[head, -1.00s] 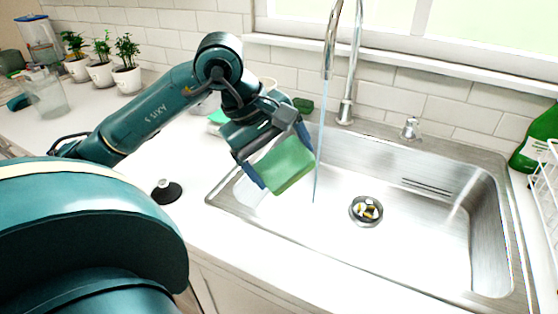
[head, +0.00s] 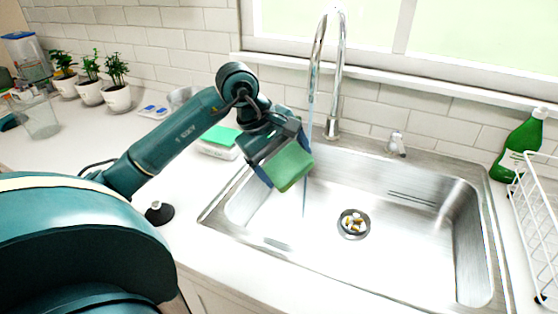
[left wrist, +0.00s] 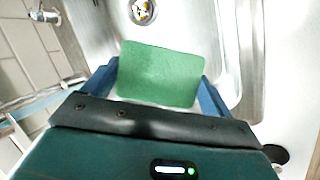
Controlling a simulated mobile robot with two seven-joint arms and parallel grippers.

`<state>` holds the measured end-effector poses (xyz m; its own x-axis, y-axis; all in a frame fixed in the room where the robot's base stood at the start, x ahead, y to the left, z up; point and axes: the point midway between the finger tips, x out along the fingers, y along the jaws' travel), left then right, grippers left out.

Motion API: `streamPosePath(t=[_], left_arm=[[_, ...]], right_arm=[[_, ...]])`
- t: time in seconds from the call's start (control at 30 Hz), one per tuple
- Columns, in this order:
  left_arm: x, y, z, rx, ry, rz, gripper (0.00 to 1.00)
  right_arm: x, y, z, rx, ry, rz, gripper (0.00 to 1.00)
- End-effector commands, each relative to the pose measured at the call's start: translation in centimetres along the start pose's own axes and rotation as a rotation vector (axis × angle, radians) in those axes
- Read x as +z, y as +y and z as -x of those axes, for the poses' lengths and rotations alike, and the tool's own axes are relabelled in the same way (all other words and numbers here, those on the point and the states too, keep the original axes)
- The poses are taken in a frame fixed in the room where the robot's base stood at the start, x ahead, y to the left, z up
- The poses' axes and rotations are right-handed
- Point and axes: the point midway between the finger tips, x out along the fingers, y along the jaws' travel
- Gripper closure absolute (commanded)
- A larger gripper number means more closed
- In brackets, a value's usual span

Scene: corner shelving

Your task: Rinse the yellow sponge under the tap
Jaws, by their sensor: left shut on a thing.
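My left gripper (head: 282,160) is shut on a sponge (head: 291,167), tilted over the left part of the sink basin. The sponge's visible face is green; no yellow shows. In the left wrist view the sponge (left wrist: 160,75) sits between the blue fingers of the left gripper (left wrist: 158,85). The chrome tap (head: 341,75) stands behind the sink. A thin water stream (head: 311,92) runs from it down past the sponge's right edge; I cannot tell whether it touches the sponge. My right gripper is not in view.
The steel sink (head: 415,240) has bits in its drain (head: 354,224). A green-topped item (head: 219,138) sits on the counter left of the gripper. A green bottle (head: 520,145) and white rack (head: 538,215) stand right. Potted plants (head: 117,97) and a glass (head: 40,120) stand far left.

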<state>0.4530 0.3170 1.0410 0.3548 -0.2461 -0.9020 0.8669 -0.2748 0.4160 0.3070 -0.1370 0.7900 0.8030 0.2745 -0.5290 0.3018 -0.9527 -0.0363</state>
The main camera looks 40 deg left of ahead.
Motion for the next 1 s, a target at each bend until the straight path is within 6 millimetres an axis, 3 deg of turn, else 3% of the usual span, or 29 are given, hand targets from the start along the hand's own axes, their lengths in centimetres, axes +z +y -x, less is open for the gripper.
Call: streamPosePath(t=[0.5, 1.0], left_arm=[[-2.9, 3.3, -2.2, 0.001, 0.000, 0.001, 0.33], [-3.6, 4.0, -2.7, 0.000, 0.000, -0.001, 0.33]], right_arm=[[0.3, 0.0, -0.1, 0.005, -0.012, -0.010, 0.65], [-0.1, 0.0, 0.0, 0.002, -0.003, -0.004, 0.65]])
